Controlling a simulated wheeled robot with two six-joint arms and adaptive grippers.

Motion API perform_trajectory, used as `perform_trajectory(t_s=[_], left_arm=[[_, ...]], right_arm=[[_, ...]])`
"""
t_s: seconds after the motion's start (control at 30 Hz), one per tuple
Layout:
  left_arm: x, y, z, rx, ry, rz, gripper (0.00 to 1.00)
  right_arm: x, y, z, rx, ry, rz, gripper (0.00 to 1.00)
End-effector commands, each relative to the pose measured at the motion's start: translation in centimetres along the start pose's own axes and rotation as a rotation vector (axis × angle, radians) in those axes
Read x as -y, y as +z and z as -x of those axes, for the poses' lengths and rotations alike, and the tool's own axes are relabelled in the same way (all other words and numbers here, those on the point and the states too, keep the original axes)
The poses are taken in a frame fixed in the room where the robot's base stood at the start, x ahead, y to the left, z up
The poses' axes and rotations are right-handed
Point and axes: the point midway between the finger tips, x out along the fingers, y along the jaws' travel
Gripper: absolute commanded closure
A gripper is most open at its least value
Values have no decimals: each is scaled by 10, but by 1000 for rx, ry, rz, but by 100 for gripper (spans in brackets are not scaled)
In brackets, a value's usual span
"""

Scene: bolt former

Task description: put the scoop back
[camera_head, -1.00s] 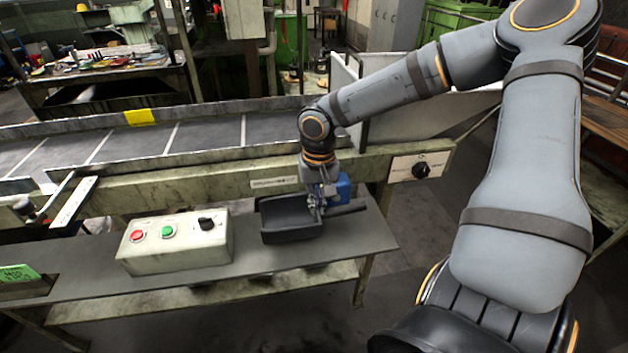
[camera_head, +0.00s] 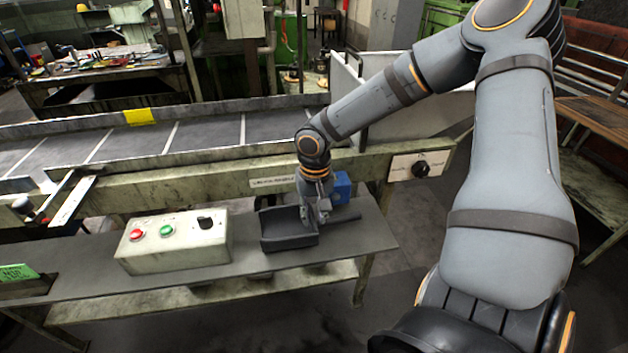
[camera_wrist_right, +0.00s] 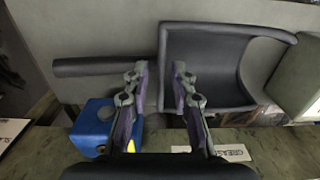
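The black scoop (camera_head: 285,229) lies on the grey bench shelf (camera_head: 375,235), right of the control box, its handle (camera_head: 345,216) pointing right. In the right wrist view its tray (camera_wrist_right: 205,60) is right of centre and its handle (camera_wrist_right: 88,67) runs left. My right gripper (camera_head: 316,216) is down at the joint between tray and handle. In the wrist view its two fingers (camera_wrist_right: 164,68) stand apart on either side of the tray's back wall, with gaps visible. The fingers hide part of the handle's root. My left gripper is out of view.
The control box (camera_head: 175,243) with red and green buttons and a black knob stands left of the scoop. The shelf's right end is clear.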

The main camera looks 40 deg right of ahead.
Motion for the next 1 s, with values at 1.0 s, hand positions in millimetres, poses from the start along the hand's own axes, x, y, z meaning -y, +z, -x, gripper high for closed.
perform_trajectory(t_s=[1.0], left_arm=[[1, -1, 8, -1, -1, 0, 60]], right_arm=[[0, 0, 123, 0, 0, 0, 72]])
